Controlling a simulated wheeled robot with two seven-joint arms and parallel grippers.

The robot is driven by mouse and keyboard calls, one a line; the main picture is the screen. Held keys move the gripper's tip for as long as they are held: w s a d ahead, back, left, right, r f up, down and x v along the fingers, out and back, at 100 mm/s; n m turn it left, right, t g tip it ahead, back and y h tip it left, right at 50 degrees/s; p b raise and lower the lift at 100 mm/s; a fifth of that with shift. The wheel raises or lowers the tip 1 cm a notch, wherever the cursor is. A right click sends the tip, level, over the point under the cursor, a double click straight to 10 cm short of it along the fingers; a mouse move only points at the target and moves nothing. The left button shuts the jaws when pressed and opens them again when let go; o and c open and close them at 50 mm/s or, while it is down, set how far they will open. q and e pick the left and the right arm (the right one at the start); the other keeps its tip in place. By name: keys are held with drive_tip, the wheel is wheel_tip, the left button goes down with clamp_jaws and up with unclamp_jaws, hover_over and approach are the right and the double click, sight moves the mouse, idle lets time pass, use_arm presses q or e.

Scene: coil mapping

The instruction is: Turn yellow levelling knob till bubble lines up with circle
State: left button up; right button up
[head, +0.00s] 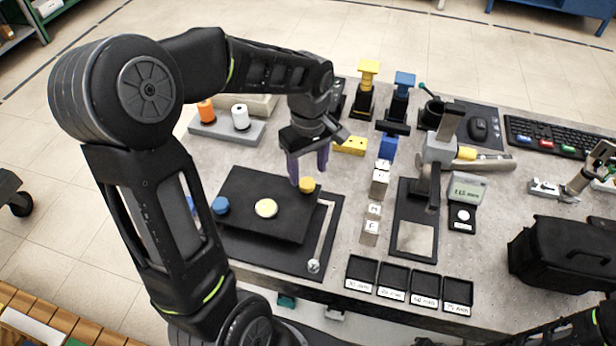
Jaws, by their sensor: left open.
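The yellow levelling knob (307,184) stands at the right back edge of a black levelling plate (250,222). A blue knob (221,205) is at the plate's left side. A round cream bubble level (266,208) sits in the middle of the plate; the bubble and circle are too small to tell apart. My left gripper (308,170) points down with its purple fingers open, just above and behind the yellow knob. I cannot tell whether a finger touches the knob. My right gripper is not in view; only a bit of that arm shows at the bottom right.
Right of the plate lie a thin rod (322,235), several lettered blocks (372,222) and a black stand (415,238). Small black trays (393,280) line the front edge. A black case (563,255) stands at right. Spools (240,117) and a yellow block (350,146) are behind.

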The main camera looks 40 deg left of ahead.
sight(308, 183)
use_arm(q)
wheel_tip(308, 183, down, 4)
drive_tip(key=shift+f, duration=0.1)
clamp_jaws()
idle(0.7)
